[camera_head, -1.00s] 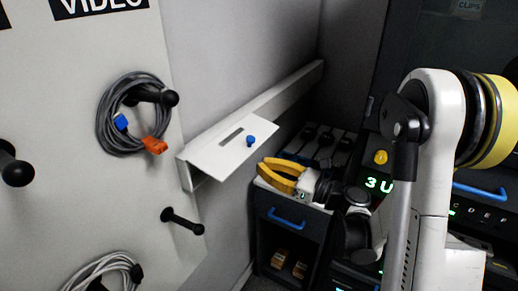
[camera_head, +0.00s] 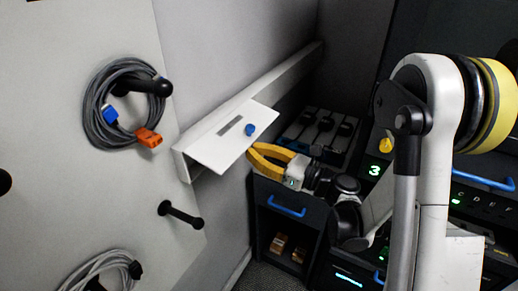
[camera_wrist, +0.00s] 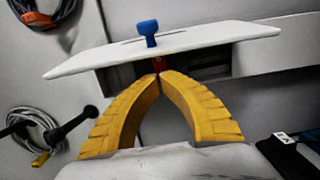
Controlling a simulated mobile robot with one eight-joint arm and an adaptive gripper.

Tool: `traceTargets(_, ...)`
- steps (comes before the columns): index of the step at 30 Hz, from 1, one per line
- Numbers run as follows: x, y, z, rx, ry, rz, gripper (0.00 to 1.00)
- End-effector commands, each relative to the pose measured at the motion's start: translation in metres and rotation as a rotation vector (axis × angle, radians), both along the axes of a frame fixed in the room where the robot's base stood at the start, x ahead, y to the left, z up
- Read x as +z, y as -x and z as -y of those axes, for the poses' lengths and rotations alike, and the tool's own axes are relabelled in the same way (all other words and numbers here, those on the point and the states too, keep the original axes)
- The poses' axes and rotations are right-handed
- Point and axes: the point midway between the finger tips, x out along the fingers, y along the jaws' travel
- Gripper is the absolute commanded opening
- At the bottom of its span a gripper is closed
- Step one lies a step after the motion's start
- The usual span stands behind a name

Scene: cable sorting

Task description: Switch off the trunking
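The white trunking (camera_head: 286,82) runs along the grey wall. Its white lid (camera_head: 218,150) is tilted outward and carries a blue knob (camera_head: 249,129) and a dark slot. In the wrist view the lid (camera_wrist: 100,62) spans the upper middle with the blue knob (camera_wrist: 148,27) on top. A small red part (camera_wrist: 157,65) shows in the dark opening under the lid, right at my fingertips; whether they touch it I cannot tell. My gripper (camera_head: 252,150) has yellow fingers, just right of the lid. In the wrist view its tips (camera_wrist: 160,75) meet, with nothing visible between them.
Left of the trunking, a panel has black pegs (camera_head: 182,214) and coiled grey cables (camera_head: 125,102). A dark cabinet with a blue handle (camera_head: 287,212) stands below my gripper.

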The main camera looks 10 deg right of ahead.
Motion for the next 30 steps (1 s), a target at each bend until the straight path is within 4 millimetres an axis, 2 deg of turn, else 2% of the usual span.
traceTargets(1, 0.005, -0.007, -0.011, 0.005, 0.000, 0.000, 0.00)
traceTargets(6, 0.004, -0.029, -0.039, 0.004, 0.000, 0.000, 0.00)
traceTargets(12, 0.008, -0.048, -0.063, 0.002, 0.000, 0.000, 0.00)
traceTargets(18, 0.011, -0.057, -0.073, 0.000, 0.000, 0.000, 0.00)
traceTargets(30, 0.014, -0.058, -0.075, 0.000, 0.012, -0.008, 0.00)
